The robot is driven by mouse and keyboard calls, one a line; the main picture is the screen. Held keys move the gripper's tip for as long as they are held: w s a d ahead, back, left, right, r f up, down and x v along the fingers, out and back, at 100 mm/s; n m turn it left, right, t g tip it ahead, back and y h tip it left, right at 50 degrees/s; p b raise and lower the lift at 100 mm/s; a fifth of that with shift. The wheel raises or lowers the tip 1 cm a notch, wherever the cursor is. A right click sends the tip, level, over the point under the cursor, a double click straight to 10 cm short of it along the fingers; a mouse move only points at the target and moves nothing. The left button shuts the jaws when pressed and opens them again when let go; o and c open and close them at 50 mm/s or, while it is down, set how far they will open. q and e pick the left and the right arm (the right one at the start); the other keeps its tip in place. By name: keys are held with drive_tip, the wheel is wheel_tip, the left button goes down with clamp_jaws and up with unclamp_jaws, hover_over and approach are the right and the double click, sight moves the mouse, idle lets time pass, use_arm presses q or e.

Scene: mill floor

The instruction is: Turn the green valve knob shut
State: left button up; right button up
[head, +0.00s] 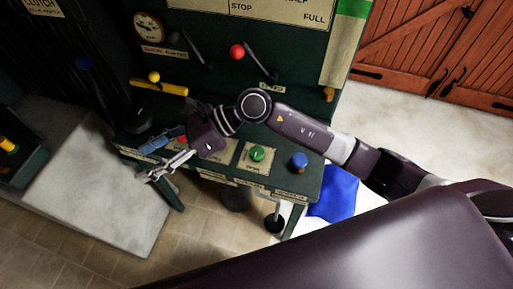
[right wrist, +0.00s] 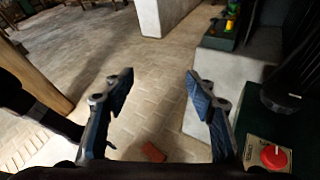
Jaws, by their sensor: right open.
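The green knob (head: 257,153) sits on a cream plate on the console's sloping front panel in the head view. A blue knob (head: 299,160) is to its right. My right gripper (head: 147,164) is open and empty, left of the green knob and clearly apart from it. It reaches past the panel's left front corner. In the right wrist view the open fingers (right wrist: 160,78) point at the tiled floor, with nothing between them. A red knob (right wrist: 274,157) is at lower right there. The green knob does not show in that view. My left gripper is not in view.
My right arm crosses above the panel, close behind the green knob. A red-ball lever (head: 237,52), a yellow handle (head: 172,88) and a gauge (head: 149,28) are on the console behind. A blue cloth-like thing (head: 335,192) lies right of the panel. Floor is open in front.

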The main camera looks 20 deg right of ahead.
drive_tip(key=w+d+f+n+h, duration=0.3)
drive_tip(key=d+f+h, duration=0.3)
drive_tip(key=d+f, duration=0.3)
drive_tip(key=n+h, duration=0.1)
drive_tip(key=h, duration=0.7)
hover_over(257, 151)
wheel_tip(257, 151, down, 3)
drive_tip(key=shift+r, duration=0.2)
drive_tip(key=shift+f, duration=0.3)
wheel_tip(257, 151, down, 6)
drive_tip(key=shift+f+p, duration=0.1)
drive_tip(key=shift+p, duration=1.05)
drive_tip(key=shift+f, duration=0.45)
drive_tip(key=shift+c, duration=0.4)
